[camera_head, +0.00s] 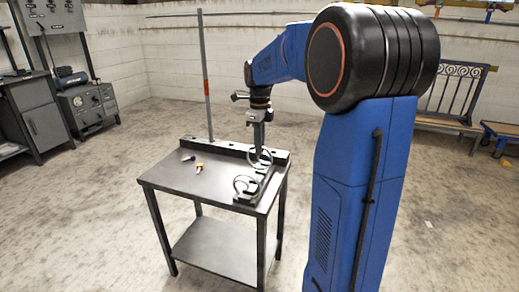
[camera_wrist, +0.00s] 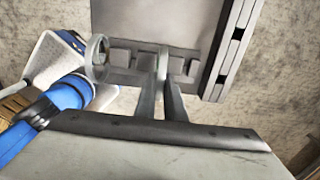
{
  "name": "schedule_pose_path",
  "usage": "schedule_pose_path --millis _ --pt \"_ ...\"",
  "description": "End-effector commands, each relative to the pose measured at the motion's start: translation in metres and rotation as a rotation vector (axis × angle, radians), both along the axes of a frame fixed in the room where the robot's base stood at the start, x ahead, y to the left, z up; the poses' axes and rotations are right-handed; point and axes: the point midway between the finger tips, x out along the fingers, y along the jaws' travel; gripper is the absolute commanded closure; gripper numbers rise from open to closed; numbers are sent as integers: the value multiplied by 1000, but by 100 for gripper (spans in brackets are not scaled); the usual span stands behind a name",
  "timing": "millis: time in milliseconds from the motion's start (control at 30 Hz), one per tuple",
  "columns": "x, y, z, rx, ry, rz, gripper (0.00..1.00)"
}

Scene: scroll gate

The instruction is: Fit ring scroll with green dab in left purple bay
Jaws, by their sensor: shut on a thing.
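My gripper (camera_head: 259,146) points down over the right part of the dark table (camera_head: 190,181). It is shut on a grey ring scroll (camera_head: 262,164), which hangs just above or at the table top; I cannot tell if it touches. In the wrist view, the gripper (camera_wrist: 165,92) has the scroll (camera_wrist: 162,60) edge-on between its fingers, with a faint green tint. A second ring scroll (camera_head: 244,186) stands nearer the table's front; it also shows in the wrist view (camera_wrist: 97,57). No bay colours can be made out.
In the wrist view, a row of dark blocks (camera_wrist: 121,57) with gaps lies by the scrolls. A slotted rail (camera_head: 225,146) and a tall pole (camera_head: 205,80) stand at the back.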

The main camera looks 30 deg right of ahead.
Motion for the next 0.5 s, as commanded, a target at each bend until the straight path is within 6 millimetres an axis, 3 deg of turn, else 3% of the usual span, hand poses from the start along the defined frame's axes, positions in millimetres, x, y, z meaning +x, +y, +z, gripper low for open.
schedule_pose_path --millis 500 --pt "0 0 34 0 -1 0 100"
